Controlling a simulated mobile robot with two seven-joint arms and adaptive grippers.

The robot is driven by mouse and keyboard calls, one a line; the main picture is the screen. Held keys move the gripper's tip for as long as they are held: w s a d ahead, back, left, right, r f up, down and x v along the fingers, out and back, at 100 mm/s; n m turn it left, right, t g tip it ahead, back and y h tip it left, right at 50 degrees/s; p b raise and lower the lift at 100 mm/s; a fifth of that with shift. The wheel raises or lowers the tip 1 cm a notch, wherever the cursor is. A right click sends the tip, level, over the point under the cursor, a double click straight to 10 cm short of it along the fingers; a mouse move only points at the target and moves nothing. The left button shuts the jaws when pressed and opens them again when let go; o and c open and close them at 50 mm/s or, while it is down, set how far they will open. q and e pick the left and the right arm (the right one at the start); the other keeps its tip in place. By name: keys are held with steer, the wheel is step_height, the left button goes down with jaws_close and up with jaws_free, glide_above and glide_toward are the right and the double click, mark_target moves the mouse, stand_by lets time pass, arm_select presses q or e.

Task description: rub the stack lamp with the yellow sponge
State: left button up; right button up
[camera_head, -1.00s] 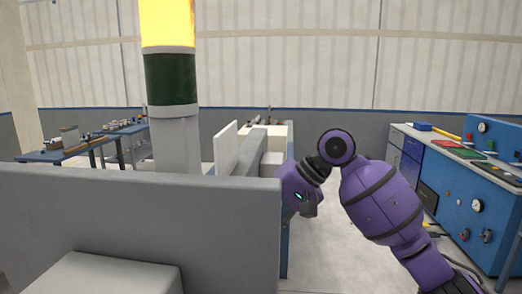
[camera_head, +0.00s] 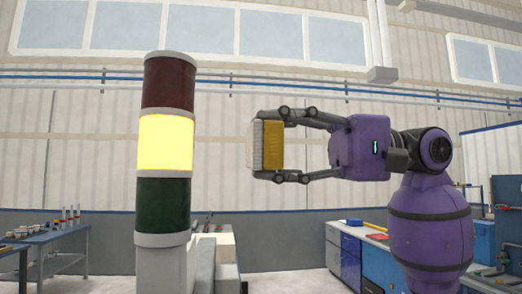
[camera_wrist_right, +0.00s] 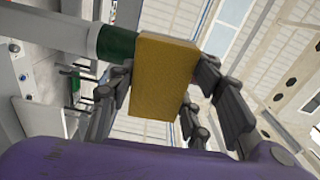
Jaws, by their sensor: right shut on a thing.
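The stack lamp (camera_head: 165,145) stands upright left of centre in the head view, with a dark red top, a lit yellow middle and a dark green lower section on a pale post. My right gripper (camera_head: 270,147) is shut on the yellow sponge (camera_head: 273,146), which has a pale face toward the lamp. The sponge is level with the lit section, and a gap shows between it and the lamp. In the right wrist view the sponge (camera_wrist_right: 162,78) hides part of the lamp; the green section (camera_wrist_right: 117,43) shows beside it. My left gripper is not in view.
A blue workbench (camera_head: 40,242) with small items stands at the far left. Blue and grey cabinets (camera_head: 350,255) stand at the lower right. Pale boxy panels (camera_head: 222,258) are behind the lamp post. The air between sponge and lamp is clear.

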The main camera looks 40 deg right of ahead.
mark_target(249, 147)
steer(key=shift+w+a+f, duration=0.2)
steer(key=shift+w+a, duration=0.2)
steer(key=b+x, duration=0.1)
steer(key=x, duration=0.2)
steer(key=shift+w+a, duration=0.15)
steer(key=shift+a, duration=0.1)
steer(key=shift+w+a+r+b, duration=0.1)
steer(key=shift+w+a+b, duration=0.15)
steer(key=shift+a+b, duration=0.1)
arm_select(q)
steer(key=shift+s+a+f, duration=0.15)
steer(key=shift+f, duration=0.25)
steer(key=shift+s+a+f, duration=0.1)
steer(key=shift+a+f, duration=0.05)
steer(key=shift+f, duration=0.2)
arm_select(e)
steer(key=shift+a, duration=0.1)
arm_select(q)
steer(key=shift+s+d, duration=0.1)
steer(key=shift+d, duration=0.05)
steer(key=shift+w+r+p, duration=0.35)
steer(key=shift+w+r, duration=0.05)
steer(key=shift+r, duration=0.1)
arm_select(e)
steer(key=shift+x, duration=0.95)
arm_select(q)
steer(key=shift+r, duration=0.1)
arm_select(e)
steer(key=shift+w+r, duration=0.1)
